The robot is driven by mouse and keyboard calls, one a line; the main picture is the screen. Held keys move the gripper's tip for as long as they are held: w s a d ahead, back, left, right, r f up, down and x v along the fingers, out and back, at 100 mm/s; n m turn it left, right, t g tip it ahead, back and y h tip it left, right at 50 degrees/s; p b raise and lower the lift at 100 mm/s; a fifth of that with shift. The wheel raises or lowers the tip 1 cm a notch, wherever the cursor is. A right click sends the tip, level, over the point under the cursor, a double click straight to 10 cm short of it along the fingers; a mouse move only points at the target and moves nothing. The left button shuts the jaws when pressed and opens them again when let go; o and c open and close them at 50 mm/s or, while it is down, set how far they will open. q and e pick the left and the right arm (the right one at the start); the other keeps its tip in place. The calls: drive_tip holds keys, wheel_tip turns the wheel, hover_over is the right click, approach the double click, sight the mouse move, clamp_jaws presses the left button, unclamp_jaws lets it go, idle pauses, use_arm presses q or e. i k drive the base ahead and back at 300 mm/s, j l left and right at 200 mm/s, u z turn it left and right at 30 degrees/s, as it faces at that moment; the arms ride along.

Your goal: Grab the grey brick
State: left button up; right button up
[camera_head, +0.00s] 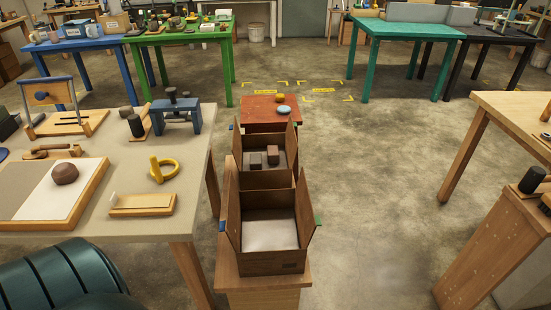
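Two small dull brown-grey blocks sit in the farther open box (255,180), in the middle of the view. The left block (256,161) stands beside the right block (273,155). Both are small and shaded, so I cannot tell for sure which is the grey brick. Neither of my grippers is in view, and nothing is seen touching the blocks.
A nearer open box (270,262) with a pale floor stands in front, its flaps spread. A red table (258,110) with small items is behind. A cluttered table (130,228) stands left, a wooden table (510,108) right. The floor (380,200) between is clear.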

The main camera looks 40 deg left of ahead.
sight(256, 158)
drive_tip(key=i+l+u, duration=0.15)
drive_tip(key=i, duration=0.15)
drive_tip(key=i+l+u, duration=0.1)
drive_tip(key=i, duration=0.25)
drive_tip(key=i+l+u, duration=0.2)
drive_tip(key=u, duration=0.25)
drive_tip(key=i+l+u, duration=0.2)
drive_tip(key=u, duration=0.25)
drive_tip(key=i+l+u, duration=0.1)
drive_tip(key=l+u, duration=0.3)
drive_tip(key=i+l+u, duration=0.2)
drive_tip(key=u, duration=0.2)
drive_tip(key=i+l+u, duration=0.1)
drive_tip(key=l+u, duration=0.35)
drive_tip(key=i+l+u, duration=0.1)
drive_tip(key=l+u, duration=0.3)
drive_tip(key=j, duration=0.1)
